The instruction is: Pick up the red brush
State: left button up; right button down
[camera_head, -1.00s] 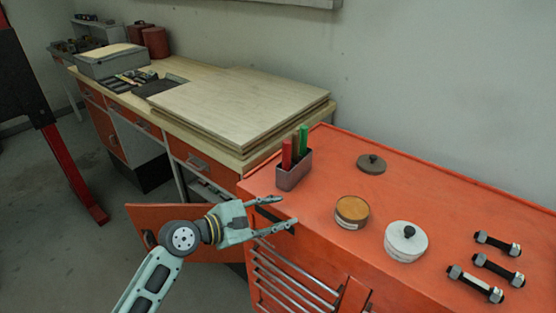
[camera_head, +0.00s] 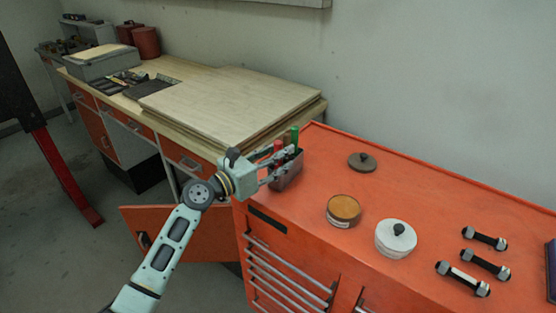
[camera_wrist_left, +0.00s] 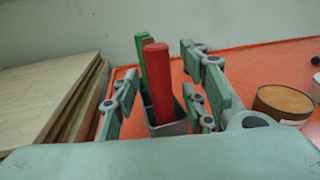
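The red brush (camera_head: 278,146) stands upright in a small grey holder (camera_head: 289,178) on the orange cabinet's left end. In the left wrist view the red brush (camera_wrist_left: 158,85) rises from the holder (camera_wrist_left: 170,128), with a green one (camera_wrist_left: 140,50) and a brownish one behind it. My left gripper (camera_head: 283,163) is at the holder. Its fingers are apart, one to each side of the red brush in the wrist view, with gaps visible; I see no contact. In the head view the gripper partly hides the brush and holder. My right gripper is not in view.
On the orange cabinet (camera_head: 330,260) are a dark lid (camera_head: 362,162), a brown-topped tin (camera_head: 343,210), a white lidded tin (camera_head: 396,238) and several bolts (camera_head: 485,263). Stacked boards (camera_head: 230,105) lie on the workbench to the left. An orange door (camera_head: 190,235) hangs open below.

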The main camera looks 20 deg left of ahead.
pick_arm(q)
jog(key=shift+w+d, duration=0.15)
jog(key=shift+w, duration=0.05)
grip_shut()
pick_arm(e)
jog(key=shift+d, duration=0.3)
pick_arm(q)
jog(key=shift+r, duration=0.1)
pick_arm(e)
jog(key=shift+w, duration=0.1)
pick_arm(q)
notch_tip(320, 180, up, 8)
jog(key=shift+r+p, duration=0.25)
jog(key=shift+p, duration=0.45)
jog(key=shift+r, duration=0.65)
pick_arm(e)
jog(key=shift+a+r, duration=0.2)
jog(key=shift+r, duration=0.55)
